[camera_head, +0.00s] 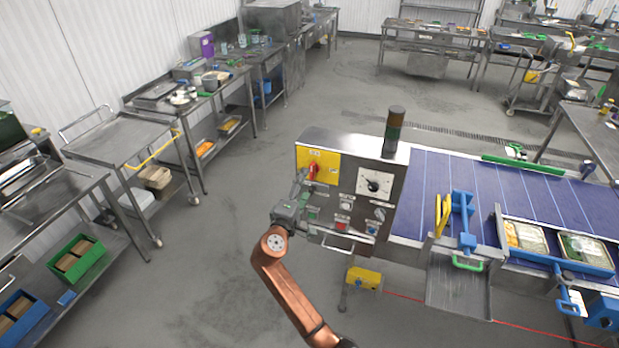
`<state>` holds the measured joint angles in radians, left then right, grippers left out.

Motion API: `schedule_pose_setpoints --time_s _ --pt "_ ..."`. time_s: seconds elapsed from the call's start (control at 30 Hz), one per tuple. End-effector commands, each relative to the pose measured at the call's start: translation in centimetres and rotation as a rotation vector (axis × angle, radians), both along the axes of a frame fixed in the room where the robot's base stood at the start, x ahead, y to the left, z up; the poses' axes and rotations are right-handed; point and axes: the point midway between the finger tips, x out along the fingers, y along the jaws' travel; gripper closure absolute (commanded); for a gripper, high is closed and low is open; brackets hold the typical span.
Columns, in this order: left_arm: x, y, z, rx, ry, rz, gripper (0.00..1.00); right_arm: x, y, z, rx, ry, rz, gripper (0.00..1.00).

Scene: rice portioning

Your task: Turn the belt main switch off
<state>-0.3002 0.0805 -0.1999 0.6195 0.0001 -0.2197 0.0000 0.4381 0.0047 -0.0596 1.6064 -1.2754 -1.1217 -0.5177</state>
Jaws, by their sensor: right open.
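The belt main switch (313,169) is a red rotary handle on a yellow plate (328,160) at the upper left of the steel control panel. My right gripper (303,180) is open, with its fingers at the lower left edge of the yellow plate, close to the red handle. I cannot tell whether the fingers touch the handle or are around it. The handle's exact angle is too small to read. My left gripper is not in view.
The panel also bears a black dial (374,185) and several small buttons. A signal tower (393,130) stands on top. The blue conveyor belt (430,190) runs right, with trays (560,258) at its front. A yellow box (363,278) sits low.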

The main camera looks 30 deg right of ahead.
Motion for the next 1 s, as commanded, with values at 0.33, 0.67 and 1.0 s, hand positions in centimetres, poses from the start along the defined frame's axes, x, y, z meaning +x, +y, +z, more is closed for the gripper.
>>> schedule_pose_setpoints --time_s 0.33,0.67,1.0 --pt "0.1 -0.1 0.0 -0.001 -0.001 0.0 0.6 -3.3 3.8 0.0 0.0 0.0 -0.001 0.32" --pt "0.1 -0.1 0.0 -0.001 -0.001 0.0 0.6 -3.5 4.1 0.0 -0.001 0.001 -0.001 0.32" --pt "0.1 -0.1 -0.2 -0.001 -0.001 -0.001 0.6 -3.2 4.1 -1.0 0.005 0.012 0.008 0.32"
